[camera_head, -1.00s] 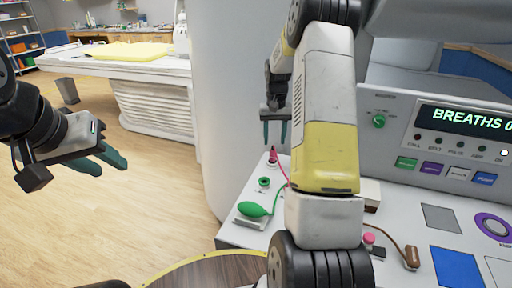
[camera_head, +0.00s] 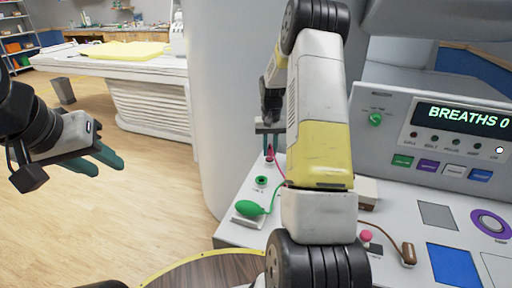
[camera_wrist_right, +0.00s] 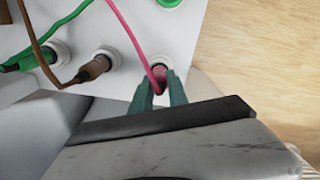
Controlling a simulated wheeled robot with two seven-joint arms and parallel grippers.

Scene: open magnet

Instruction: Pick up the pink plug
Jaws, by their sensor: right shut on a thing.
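The pink plug (camera_head: 269,156) stands in a socket at the far left corner of the white console (camera_head: 236,236). In the right wrist view the plug (camera_wrist_right: 159,74) sits between the two teal fingers, in front of a white socket ring, with its pink cable (camera_wrist_right: 128,30) running up and left. My right gripper (camera_head: 270,146) is down over the plug and shut on it; its fingers partly hide the plug. I cannot tell whether the plug is clear of its socket. My left gripper (camera_head: 96,162) is open and empty, above the floor at left.
In the wrist view a brown plug (camera_wrist_right: 95,68) and a green plug (camera_wrist_right: 12,67) sit close by. The panel reading BREATHS 0 (camera_head: 463,117) rises at right.

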